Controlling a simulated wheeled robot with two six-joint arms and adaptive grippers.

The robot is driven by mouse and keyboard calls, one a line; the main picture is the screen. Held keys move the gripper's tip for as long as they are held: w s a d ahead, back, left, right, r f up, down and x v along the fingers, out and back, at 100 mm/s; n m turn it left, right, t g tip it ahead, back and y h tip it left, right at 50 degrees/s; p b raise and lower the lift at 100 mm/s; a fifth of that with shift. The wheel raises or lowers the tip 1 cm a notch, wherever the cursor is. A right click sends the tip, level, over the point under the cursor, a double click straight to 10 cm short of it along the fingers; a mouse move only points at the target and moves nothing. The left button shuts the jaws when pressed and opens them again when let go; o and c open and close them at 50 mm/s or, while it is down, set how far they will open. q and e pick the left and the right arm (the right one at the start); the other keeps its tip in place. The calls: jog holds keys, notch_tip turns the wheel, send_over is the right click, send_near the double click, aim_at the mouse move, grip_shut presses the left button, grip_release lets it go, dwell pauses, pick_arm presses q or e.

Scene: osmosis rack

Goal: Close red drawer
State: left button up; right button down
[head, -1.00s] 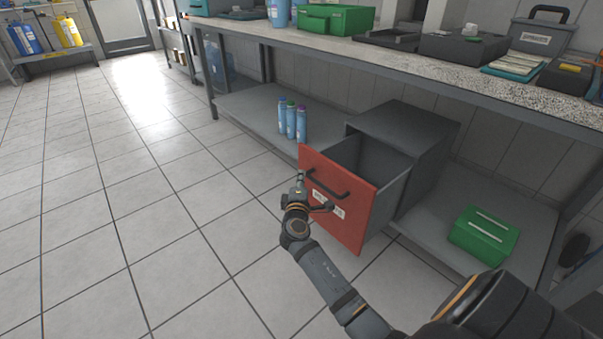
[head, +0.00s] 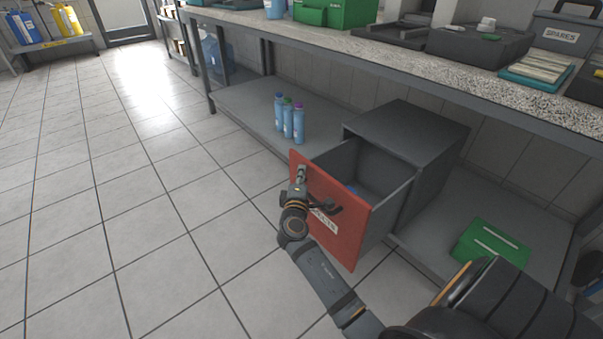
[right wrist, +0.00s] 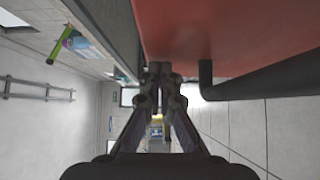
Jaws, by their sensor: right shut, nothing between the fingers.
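The red drawer (head: 338,242) stands pulled out of a dark grey cabinet (head: 408,127) on the lower shelf. Its black handle and white label show on the front, and something blue lies inside. My right gripper (head: 301,172) is at the left part of the drawer front, beside the handle, with its fingers shut and empty. Whether it touches the front, I cannot tell. In the right wrist view the shut fingers (right wrist: 159,70) are just below the red front (right wrist: 230,30), left of the black handle (right wrist: 250,85). My left gripper is out of view.
Several blue bottles (head: 288,122) stand on the shelf left of the cabinet. A green box (head: 488,248) sits on the shelf to the right. The worktop (head: 440,60) runs above, with boxes on it. The tiled floor (head: 130,210) at left is clear.

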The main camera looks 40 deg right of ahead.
jog(key=w+d+b, duration=0.1)
jog(key=w+d, duration=0.1)
jog(key=d, duration=2.2)
jog(key=shift+r, duration=0.15)
jog(key=shift+d+r, duration=0.1)
jog(key=shift+d, duration=0.1)
